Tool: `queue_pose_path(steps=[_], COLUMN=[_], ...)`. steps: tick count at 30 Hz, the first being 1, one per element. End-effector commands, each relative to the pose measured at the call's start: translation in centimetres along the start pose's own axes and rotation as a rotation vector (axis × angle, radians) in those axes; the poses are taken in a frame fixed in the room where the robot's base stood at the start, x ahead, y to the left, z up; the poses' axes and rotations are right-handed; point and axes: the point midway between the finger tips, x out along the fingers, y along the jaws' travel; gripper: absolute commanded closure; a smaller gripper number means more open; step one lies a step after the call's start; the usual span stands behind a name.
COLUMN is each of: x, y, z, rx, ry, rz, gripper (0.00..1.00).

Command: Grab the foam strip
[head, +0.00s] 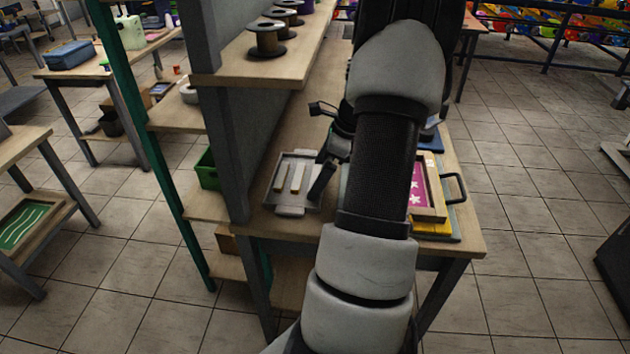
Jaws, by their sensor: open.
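A grey metal tray (291,210) lies on the wooden workbench, left of my arm. Two thin pale strips lie in it side by side, a left strip (281,179) and a right strip (297,177). They look like foam strips, but the material is too small to tell. My gripper (320,172) is at the tray's right side, its dark fingers apart and empty. One finger overlaps the tray's right edge in the picture. My arm hides part of the gripper and the bench behind it.
Right of my arm, a framed pink screen (421,190) lies on the bench with a black handle (456,188) beside it. A shelf with dark spools (266,40) stands above the bench, its grey post (222,140) left of the tray. A green bin (207,170) sits farther left.

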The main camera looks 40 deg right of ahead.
Motion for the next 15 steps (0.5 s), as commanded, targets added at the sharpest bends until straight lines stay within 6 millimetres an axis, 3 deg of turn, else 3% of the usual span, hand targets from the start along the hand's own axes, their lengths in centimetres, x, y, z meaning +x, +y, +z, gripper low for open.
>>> queue_pose_path(steps=[3,9,15], x=[-0.05,-0.07,-0.08], y=[-0.01,-0.01,-0.02], z=[0.0,-0.01,-0.01], rx=[0.0,0.0,0.0], ry=[0.0,0.0,0.0], rz=[0.0,-0.001,-0.001], gripper=[0.03,0.36,0.36])
